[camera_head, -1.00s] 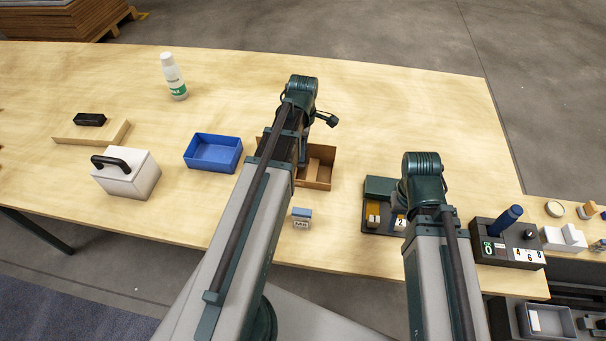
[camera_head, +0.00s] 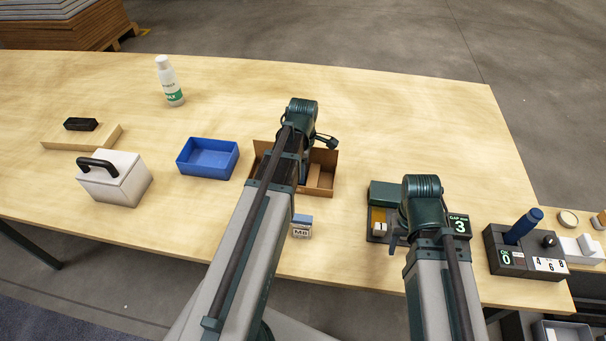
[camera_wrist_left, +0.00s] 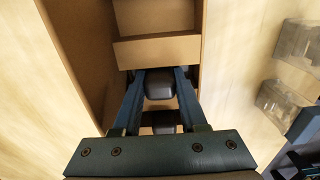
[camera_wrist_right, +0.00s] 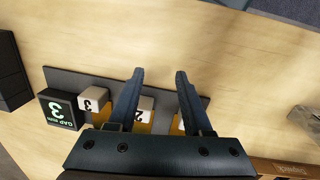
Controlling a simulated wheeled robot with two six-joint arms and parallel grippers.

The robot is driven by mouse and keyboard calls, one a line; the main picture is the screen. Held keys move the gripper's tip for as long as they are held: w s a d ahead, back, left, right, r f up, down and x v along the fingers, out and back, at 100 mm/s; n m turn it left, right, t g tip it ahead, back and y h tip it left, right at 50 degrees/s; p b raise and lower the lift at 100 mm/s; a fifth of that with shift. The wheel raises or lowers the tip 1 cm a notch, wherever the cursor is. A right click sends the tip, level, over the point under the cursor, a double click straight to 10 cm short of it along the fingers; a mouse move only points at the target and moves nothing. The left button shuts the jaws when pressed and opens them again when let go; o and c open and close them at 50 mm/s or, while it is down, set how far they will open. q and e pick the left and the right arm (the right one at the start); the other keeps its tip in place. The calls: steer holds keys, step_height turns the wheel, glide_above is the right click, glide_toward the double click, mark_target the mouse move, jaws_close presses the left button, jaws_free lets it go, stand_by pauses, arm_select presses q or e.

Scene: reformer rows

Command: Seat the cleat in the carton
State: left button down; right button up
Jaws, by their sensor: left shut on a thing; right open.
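The brown carton (camera_head: 327,158) stands open on the table, with a cardboard piece (camera_head: 313,175) inside it. In the left wrist view the carton (camera_wrist_left: 83,45) has walls on both sides and a cardboard block (camera_wrist_left: 157,52) across it. My left gripper (camera_wrist_left: 160,78) is inside the carton, shut on a dark grey rounded piece, seemingly the cleat (camera_wrist_left: 159,88). The block lies just beyond it; whether the cleat touches the floor cannot be told. My right gripper (camera_wrist_right: 160,76) is open and empty above a grey rack (camera_wrist_right: 70,78) of numbered blocks.
A blue bin (camera_head: 208,157) stands left of the carton, and a small MB box (camera_head: 302,228) in front. A white handled block (camera_head: 115,180) and a bottle (camera_head: 170,82) are farther left. The GAP 3 display (camera_head: 459,225) and dial box (camera_head: 520,252) stand right.

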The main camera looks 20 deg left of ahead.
arm_select(q)
steer(key=shift+f, duration=0.15)
arm_select(e)
steer(key=shift+f, duration=0.15)
arm_select(q)
steer(key=shift+c, duration=2.2)
jaws_free()
steer(key=shift+r, duration=0.2)
arm_select(e)
steer(key=shift+r, duration=0.2)
arm_select(q)
step_height(320, 180, up, 12)
steer(key=p, duration=1.2)
steer(key=s+d+m, duration=0.6)
steer(key=d+m, duration=0.4)
steer(key=m, duration=0.2)
steer(key=s+d+m+y, duration=0.1)
steer(key=s+d+m, duration=0.6)
steer(key=d+m, duration=0.4)
steer(key=shift+m, duration=0.8)
arm_select(e)
step_height(320, 180, up, 12)
